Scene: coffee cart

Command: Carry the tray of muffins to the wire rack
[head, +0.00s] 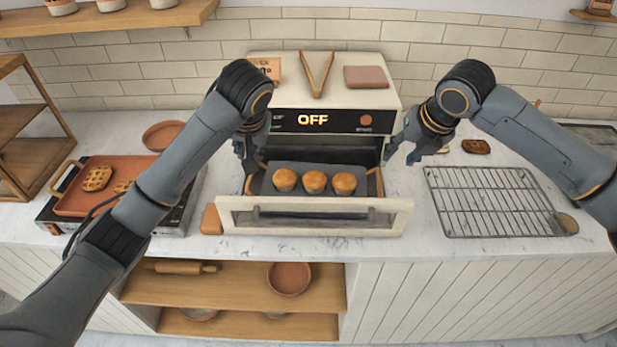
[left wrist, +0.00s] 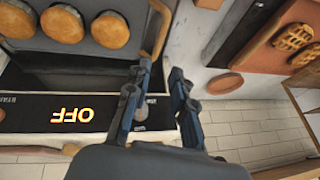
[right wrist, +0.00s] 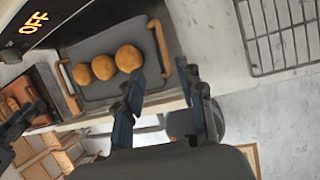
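The dark grey tray (head: 330,167) holds three muffins (head: 314,181) in a row and sits inside the oven, whose door (head: 310,217) is folded down. The tray has a tan handle at each end, the left one (head: 249,184) and the right one (head: 379,183). My left gripper (head: 250,164) is open above and close to the left handle, which shows just ahead of its fingers in the left wrist view (left wrist: 160,30). My right gripper (head: 402,156) is open, apart from the right handle, which shows beyond its fingers in the right wrist view (right wrist: 159,48).
The wire rack (head: 492,201) lies empty on the counter at right. A griddle with a terracotta tray of waffles (head: 80,203) is at left. Tongs (head: 317,74) lie on the oven top. A small brown item (head: 476,146) lies behind the rack.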

